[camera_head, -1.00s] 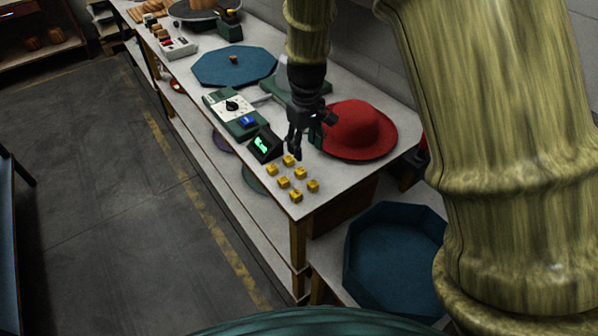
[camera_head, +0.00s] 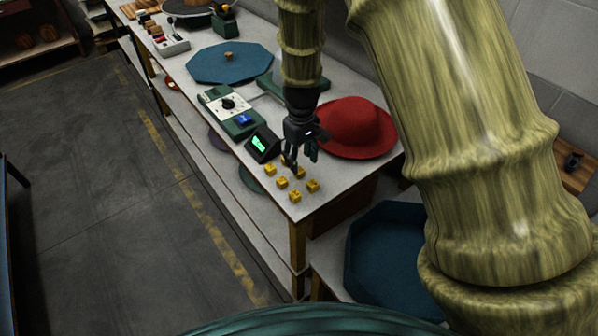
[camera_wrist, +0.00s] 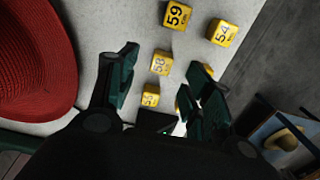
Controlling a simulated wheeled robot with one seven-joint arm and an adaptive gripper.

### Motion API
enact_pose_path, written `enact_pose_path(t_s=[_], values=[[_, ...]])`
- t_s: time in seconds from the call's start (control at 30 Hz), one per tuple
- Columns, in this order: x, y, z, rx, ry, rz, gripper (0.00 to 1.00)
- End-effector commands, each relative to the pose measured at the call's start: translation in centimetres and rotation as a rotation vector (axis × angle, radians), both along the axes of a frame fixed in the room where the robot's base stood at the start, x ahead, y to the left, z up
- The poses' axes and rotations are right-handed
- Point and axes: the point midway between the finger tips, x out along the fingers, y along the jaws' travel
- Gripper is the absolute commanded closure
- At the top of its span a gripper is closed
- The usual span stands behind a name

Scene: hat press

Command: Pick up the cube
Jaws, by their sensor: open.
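Several small yellow cubes with dark numbers sit at the near end of the white-topped table; the task does not single one out. In the head view, the front cube (camera_head: 295,196), the right cube (camera_head: 312,186) and the left cube (camera_head: 270,170) show clearly; my gripper partly hides others. In the wrist view, I see cubes marked 59 (camera_wrist: 177,15), 54 (camera_wrist: 222,33), 58 (camera_wrist: 160,63) and apparently 55 (camera_wrist: 151,95). My gripper (camera_head: 300,160) is open and empty, pointing down over the back of the group. Cube 58 appears between its fingers; contact cannot be told.
A red hat (camera_head: 352,128) lies just right of my gripper. A dark box with a green display (camera_head: 263,145) and a green control panel (camera_head: 231,112) stand left of it. A blue octagonal tray (camera_head: 385,215) is below at the right. The table's near edge is close to the cubes.

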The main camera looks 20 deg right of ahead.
Motion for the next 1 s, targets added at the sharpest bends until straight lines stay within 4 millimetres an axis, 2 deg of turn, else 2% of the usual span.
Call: enact_pose_path(t_s=[0.17, 0.63, 1.0], values=[[0.0, 0.3, -0.7, 0.000, 0.001, 0.001, 0.50], [0.2, 0.5, -4.7, 0.000, 0.000, 0.001, 0.50], [0.2, 0.5, -5.3, 0.000, -0.001, 0.001, 0.50]])
